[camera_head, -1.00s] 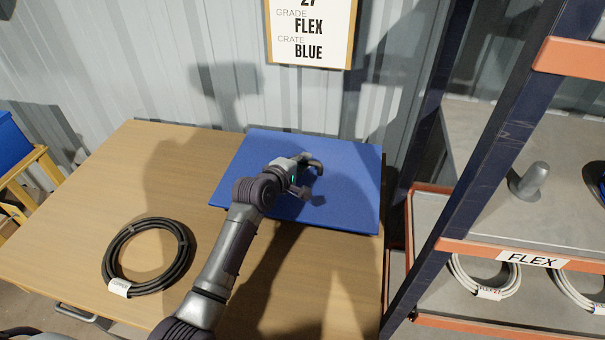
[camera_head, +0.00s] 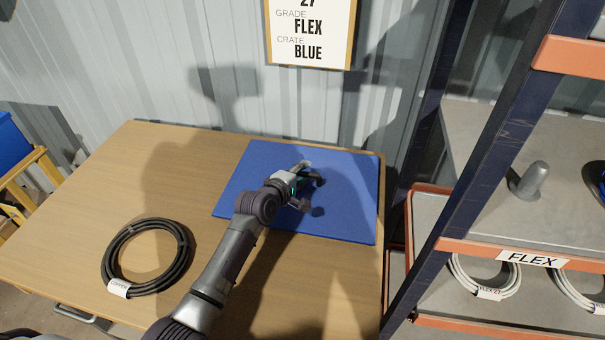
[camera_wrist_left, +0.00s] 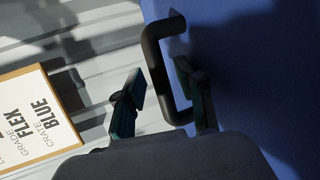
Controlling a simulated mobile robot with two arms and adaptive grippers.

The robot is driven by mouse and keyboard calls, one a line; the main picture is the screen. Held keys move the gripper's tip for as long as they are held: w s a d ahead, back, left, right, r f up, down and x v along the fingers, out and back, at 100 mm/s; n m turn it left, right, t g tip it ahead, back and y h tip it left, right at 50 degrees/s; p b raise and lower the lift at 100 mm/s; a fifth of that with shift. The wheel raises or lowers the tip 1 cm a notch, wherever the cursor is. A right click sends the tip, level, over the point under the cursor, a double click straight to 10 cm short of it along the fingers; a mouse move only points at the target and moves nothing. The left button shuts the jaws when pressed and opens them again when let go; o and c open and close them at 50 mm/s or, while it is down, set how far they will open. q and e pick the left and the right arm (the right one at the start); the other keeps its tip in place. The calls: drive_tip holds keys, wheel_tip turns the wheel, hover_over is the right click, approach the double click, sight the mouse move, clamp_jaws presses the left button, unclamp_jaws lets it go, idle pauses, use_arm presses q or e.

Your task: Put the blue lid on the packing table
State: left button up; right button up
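The blue lid (camera_head: 340,215) lies flat at the right end of the wooden packing table (camera_head: 215,160) and appears to rest on its top. Its black handle (camera_wrist_left: 153,65) stands up from the lid in the left wrist view. My left gripper (camera_head: 313,195) is over the middle of the lid. In the left wrist view the fingers of the left gripper (camera_wrist_left: 158,85) are apart on either side of the handle bar, with gaps showing between fingers and bar. The gripper hides part of the lid in the head view. My right gripper is not in view.
A coiled black cable (camera_head: 117,253) with a white tag lies at the table's front left. A shelf rack (camera_head: 470,180) stands close to the right of the table. A sign (camera_head: 309,35) hangs on the corrugated wall behind. The table's left and middle are mostly clear.

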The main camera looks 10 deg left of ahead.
use_arm(q)
drive_tip(key=shift+f, duration=0.1)
drive_tip(key=v, duration=1.2)
drive_tip(key=shift+r+p, duration=0.25)
drive_tip(key=shift+p, duration=0.15)
